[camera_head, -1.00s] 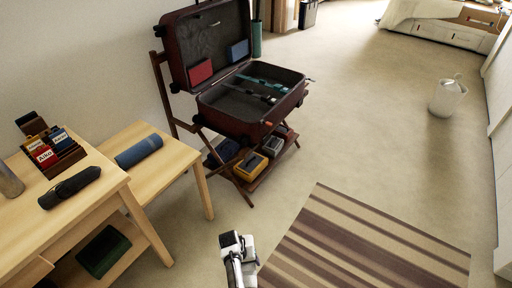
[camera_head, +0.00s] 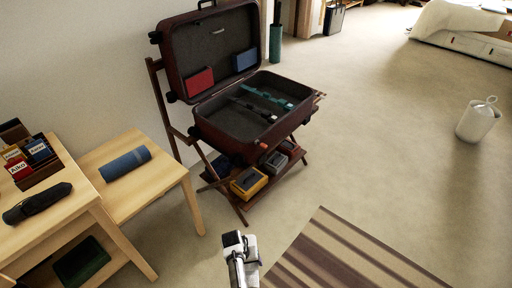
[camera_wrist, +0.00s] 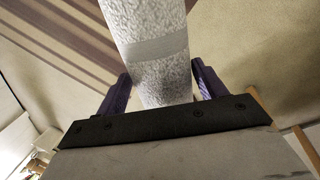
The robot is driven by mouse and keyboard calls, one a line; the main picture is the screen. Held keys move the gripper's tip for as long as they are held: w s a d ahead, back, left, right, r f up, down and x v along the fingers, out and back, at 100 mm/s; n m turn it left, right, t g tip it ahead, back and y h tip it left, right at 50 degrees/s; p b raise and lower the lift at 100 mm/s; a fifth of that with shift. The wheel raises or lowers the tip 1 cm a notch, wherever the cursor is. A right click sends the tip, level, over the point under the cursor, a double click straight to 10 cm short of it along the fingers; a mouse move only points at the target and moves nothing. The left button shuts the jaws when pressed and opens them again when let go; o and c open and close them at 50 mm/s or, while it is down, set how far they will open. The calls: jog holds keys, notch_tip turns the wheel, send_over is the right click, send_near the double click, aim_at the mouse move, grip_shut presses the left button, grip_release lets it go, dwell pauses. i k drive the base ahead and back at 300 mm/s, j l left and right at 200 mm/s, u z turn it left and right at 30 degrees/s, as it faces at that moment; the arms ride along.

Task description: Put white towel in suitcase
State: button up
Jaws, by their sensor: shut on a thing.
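The white towel (camera_wrist: 155,50) is a rolled, speckled cylinder with a smooth pale band. In the wrist view it lies between the two purple fingers of my gripper (camera_wrist: 161,72), which is shut on it. The towel runs out past the top edge of that view, so its far end is hidden. The suitcase (camera_head: 203,137) is dark red and stands open on a wooden rack, its lid raised at the back. My arm end shows at the bottom middle of the head view, below and in front of the suitcase, well apart from it.
The suitcase base holds teal and dark straps (camera_head: 265,97); its lid holds a red pouch (camera_head: 199,83) and a blue pouch (camera_head: 245,60). A wooden bench (camera_head: 150,186) with a blue roll (camera_head: 125,163) stands left. A striped rug (camera_head: 345,255) lies right; open floor lies beyond.

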aim_at(234, 131)
jog(key=i+l+u, duration=0.2)
jog(key=l, duration=0.45)
jog(key=i+l+u, duration=0.15)
jog(key=i+l, duration=0.15)
jog(key=l, duration=0.35)
jog(key=i+l+u, duration=0.2)
jog(key=l, duration=0.55)
jog(key=i+l+u, duration=0.2)
jog(key=l, duration=0.5)
jog(key=i+l+u, duration=0.15)
jog(key=l, duration=0.6)
jog(key=l+u, duration=0.2)
jog(key=l, duration=0.55)
jog(key=k+l+u, duration=0.1)
jog(key=l, duration=0.3)
jog(key=k+l, duration=0.1)
jog(key=l, duration=0.35)
jog(key=u, duration=0.05)
